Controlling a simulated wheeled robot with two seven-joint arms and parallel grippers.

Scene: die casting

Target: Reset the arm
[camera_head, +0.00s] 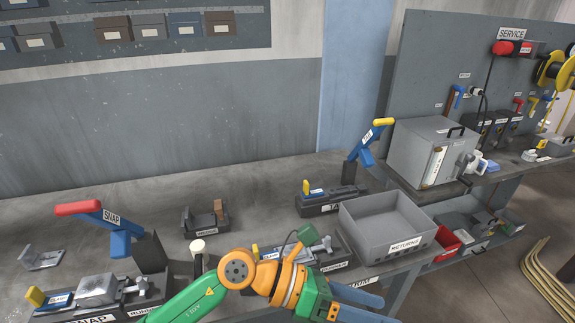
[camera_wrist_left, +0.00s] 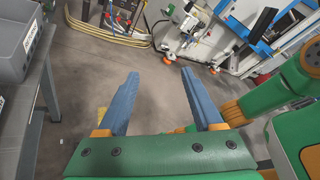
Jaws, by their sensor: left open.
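My left arm, green with an orange wrist, comes in from the bottom of the head view. Its left gripper (camera_head: 372,306) has blue fingers pointing right, past the workbench's front edge below the RETURNS box. In the left wrist view the left gripper (camera_wrist_left: 160,73) has its two blue fingers well apart, with only grey floor between them. It holds nothing.
The grey RETURNS box (camera_head: 389,223) stands at the bench edge, close above my gripper. SNAP fixtures, including a red-handled lever (camera_head: 90,214), stand at the left. A grey machine box (camera_head: 432,153) stands at the right. Yellow hoses (camera_wrist_left: 108,28) lie on the floor.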

